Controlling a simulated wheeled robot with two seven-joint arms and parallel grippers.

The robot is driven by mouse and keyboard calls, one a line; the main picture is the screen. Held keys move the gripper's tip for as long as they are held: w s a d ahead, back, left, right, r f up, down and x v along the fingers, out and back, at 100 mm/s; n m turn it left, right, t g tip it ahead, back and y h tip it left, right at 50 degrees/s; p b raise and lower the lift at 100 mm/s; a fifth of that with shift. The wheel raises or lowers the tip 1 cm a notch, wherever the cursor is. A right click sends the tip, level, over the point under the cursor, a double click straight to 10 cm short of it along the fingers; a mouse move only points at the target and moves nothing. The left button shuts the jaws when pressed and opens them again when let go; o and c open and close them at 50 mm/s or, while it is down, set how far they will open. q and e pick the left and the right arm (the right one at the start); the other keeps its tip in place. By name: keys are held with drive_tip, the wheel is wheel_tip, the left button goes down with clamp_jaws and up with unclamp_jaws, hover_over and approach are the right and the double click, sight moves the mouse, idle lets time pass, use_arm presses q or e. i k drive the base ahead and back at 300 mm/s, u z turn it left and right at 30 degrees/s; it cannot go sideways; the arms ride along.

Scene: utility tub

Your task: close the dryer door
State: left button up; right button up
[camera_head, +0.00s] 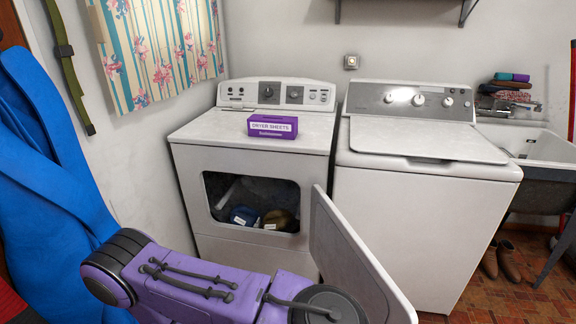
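The white dryer (244,160) stands against the back wall. Its front opening (235,187) is uncovered, showing a dark drum with a blue item (243,215) and a brownish item (279,220) inside. The dryer door (352,262) is a white panel swung out toward me from the right side of the opening. Its lower part runs out of the frame. A purple arm link of mine crosses the lower left and ends in a grey round joint beside the door's inner side. I cannot tell whether it touches the door. Neither gripper shows.
A purple dryer sheets box (272,125) lies on the dryer top. A white washer (425,190) with its lid shut stands close to the right. A utility sink (533,150) and brown boots (508,262) are farther right. Blue cloth (50,170) hangs at the left.

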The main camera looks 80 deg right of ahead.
sight(343, 261)
drive_tip(key=u, duration=0.2)
drive_tip(key=k, duration=2.2)
drive_tip(key=z, duration=1.7)
drive_tip(key=i, duration=1)
drive_tip(key=u, duration=0.35)
drive_tip(key=k, duration=0.1)
drive_tip(key=z, duration=0.55)
